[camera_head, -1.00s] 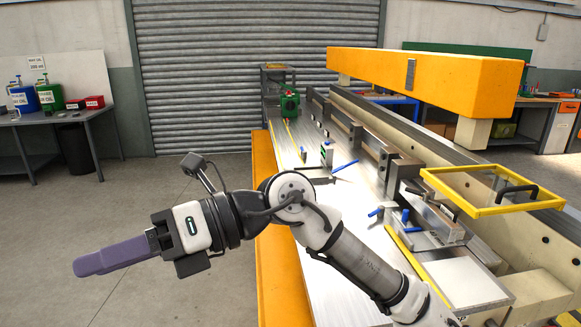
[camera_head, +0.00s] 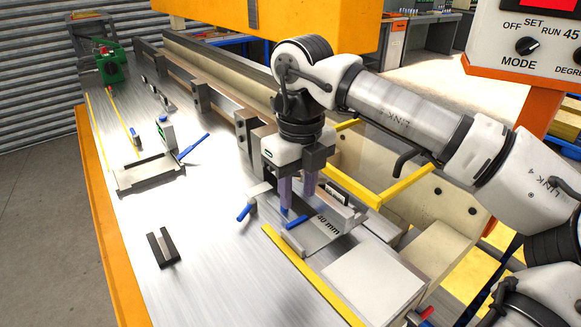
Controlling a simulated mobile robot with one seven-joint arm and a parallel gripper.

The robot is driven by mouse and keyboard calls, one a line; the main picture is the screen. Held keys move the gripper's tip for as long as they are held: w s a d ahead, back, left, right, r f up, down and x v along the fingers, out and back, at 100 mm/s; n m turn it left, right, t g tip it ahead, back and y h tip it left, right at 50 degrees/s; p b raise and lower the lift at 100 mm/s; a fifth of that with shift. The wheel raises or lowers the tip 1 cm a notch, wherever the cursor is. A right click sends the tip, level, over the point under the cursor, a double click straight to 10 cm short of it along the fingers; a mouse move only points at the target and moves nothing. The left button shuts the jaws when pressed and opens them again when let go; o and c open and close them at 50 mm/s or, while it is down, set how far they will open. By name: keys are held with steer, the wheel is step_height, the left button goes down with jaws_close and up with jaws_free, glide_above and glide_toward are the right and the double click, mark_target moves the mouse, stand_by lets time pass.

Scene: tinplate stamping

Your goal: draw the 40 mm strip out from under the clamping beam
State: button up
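My gripper (camera_head: 297,200) points down over the small clamping fixture near the front right of the bench. Its two purple fingers stand apart, with nothing clearly held between them. A flat grey metal piece (camera_head: 312,239) marked "40 mm" (camera_head: 328,225) lies just below and right of the fingertips. A dark bar (camera_head: 338,205) of the fixture lies beside and behind the fingers; I take it for the clamping beam. The fingers hide part of the fixture, and I cannot tell whether the fingertips touch anything.
Blue handles (camera_head: 244,212) stick out by the fixture. A yellow guard frame (camera_head: 405,184) stands close to its right. A small dark block (camera_head: 162,248) and a gauge fixture (camera_head: 150,175) stand on the metal bench top (camera_head: 205,230). The bench's left front is mostly clear.

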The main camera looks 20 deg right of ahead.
mark_target(302, 245)
steer(key=f, duration=0.4)
steer(key=f+p, duration=0.1)
steer(key=f, duration=0.4)
steer(key=f+p, duration=0.1)
steer(key=f, duration=0.3)
steer(key=shift+s+d+f, duration=0.1)
steer(key=shift+d+f, duration=0.15)
steer(key=shift+f, duration=0.1)
jaws_close()
steer(key=shift+d+b, duration=0.2)
steer(key=shift+b, duration=0.4)
stand_by(0.6)
stand_by(0.4)
